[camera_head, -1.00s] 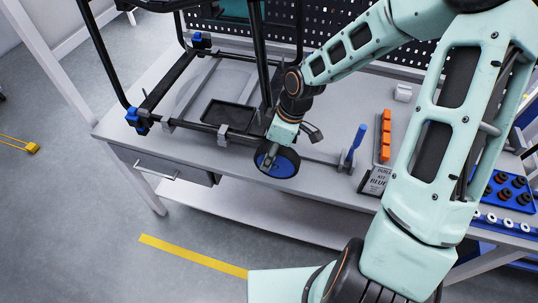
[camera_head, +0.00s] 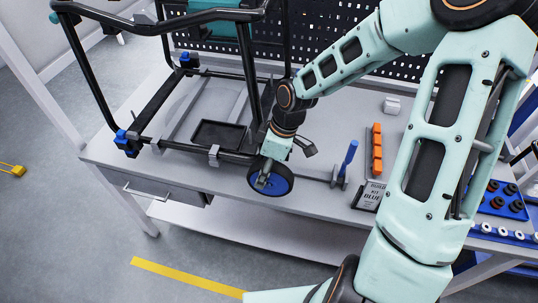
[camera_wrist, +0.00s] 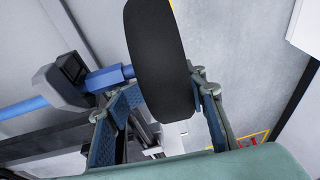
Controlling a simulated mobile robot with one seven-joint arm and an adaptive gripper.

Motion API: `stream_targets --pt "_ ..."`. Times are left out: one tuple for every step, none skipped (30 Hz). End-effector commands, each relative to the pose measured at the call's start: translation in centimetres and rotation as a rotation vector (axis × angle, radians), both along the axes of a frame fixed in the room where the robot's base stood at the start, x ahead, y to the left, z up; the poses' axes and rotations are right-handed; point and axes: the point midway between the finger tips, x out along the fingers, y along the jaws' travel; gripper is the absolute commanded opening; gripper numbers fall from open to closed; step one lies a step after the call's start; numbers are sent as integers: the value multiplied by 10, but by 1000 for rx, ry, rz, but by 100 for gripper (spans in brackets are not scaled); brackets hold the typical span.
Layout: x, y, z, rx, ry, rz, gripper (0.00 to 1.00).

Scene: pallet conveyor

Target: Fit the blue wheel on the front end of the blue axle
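The blue wheel (camera_head: 279,186) has a black tyre and a blue face. It is held over the front edge of the bench in the head view, its face turned toward the camera. In the wrist view its black tyre (camera_wrist: 160,65) shows nearly edge-on between the fingers. My gripper (camera_head: 267,169) is shut on the wheel. A blue rod, apparently the blue axle (camera_wrist: 110,77), runs through a grey clamp left of the tyre in the wrist view. Its near end looks close to the tyre; I cannot tell whether they touch. The wheel and gripper seem to hide this end in the head view.
A black frame (camera_head: 160,95) stands on the bench at left, with a dark tray (camera_head: 217,134) inside it.

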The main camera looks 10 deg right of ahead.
Motion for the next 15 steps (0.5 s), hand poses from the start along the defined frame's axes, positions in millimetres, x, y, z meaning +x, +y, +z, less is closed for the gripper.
stream_targets --pt "27 -7 23 -1 -70 -15 61" --pt "26 -8 29 -2 -69 -13 64" --pt "23 -9 36 -1 -66 -12 64" --pt "21 -10 41 -2 -65 -11 64" --pt "20 -10 47 -1 -63 -9 64" --pt "18 -12 54 -2 -60 -9 64" --pt "16 -12 59 0 -59 -7 64" --pt "14 -13 64 -2 -55 -6 64" --pt "12 -15 70 -1 -53 -6 64" --pt "10 -16 74 -2 -50 -4 64" --pt "9 -17 79 -1 -48 -4 64" --pt "6 -18 84 -3 -43 -2 64" --pt "5 -19 87 -2 -41 -3 64" --pt "4 -20 91 -3 -40 -2 64" --pt "2 -21 94 -4 -37 -1 64"
